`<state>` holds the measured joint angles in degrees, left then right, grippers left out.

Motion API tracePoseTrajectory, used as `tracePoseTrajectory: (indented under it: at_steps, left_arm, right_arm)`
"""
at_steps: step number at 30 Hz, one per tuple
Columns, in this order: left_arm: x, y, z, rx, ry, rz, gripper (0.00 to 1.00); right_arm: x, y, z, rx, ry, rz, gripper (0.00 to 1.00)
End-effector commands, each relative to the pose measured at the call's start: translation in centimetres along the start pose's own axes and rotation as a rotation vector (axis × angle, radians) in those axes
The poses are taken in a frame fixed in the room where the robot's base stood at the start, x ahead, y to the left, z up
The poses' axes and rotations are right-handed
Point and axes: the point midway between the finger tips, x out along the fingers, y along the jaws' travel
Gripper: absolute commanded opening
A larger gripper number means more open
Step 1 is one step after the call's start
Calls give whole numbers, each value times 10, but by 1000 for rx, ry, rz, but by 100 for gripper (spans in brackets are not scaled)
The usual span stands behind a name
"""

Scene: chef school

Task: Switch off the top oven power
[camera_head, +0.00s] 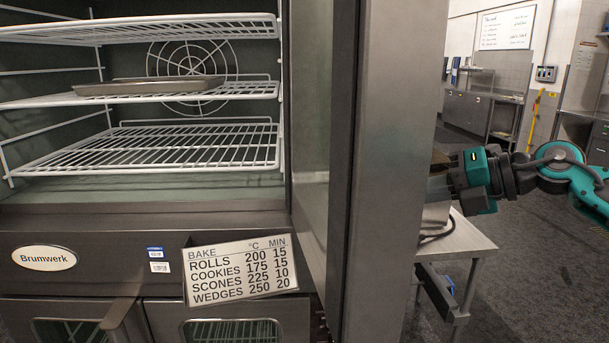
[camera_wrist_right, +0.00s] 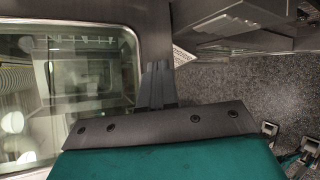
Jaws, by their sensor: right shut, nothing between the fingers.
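The top oven (camera_head: 140,187) stands open at the left of the head view, with wire racks inside. Its door (camera_head: 385,170) is swung out and seen nearly edge-on. No power switch can be made out in either view. My right arm comes in from the right in the head view, and its gripper end is partly hidden behind the door. In the right wrist view my right gripper (camera_wrist_right: 158,80) is shut and empty, its fingers over the frame beside a glass window (camera_wrist_right: 85,85). I cannot tell whether they touch it. My left gripper is not in view.
A baking tray (camera_head: 150,86) lies on the middle rack. A baking-times sign (camera_head: 240,269) is on the front below the opening, above the lower oven doors (camera_head: 225,310). A metal table (camera_head: 465,237) stands behind the door at right. Open floor (camera_head: 540,265) lies farther right.

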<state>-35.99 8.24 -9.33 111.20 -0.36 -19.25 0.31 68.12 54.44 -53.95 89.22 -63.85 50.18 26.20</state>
Motion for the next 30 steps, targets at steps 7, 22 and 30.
tracePoseTrajectory:
  at_steps: [7,22,30]
  left_arm:
    - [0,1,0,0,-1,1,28]
    - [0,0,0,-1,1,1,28]
    - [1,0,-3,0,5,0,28]
  right_arm:
    - [25,-50,-42,290,-72,220,0]
    - [2,-206,-122,959,-466,273,0]
    - [-40,-302,-202,1284,-706,72,0]
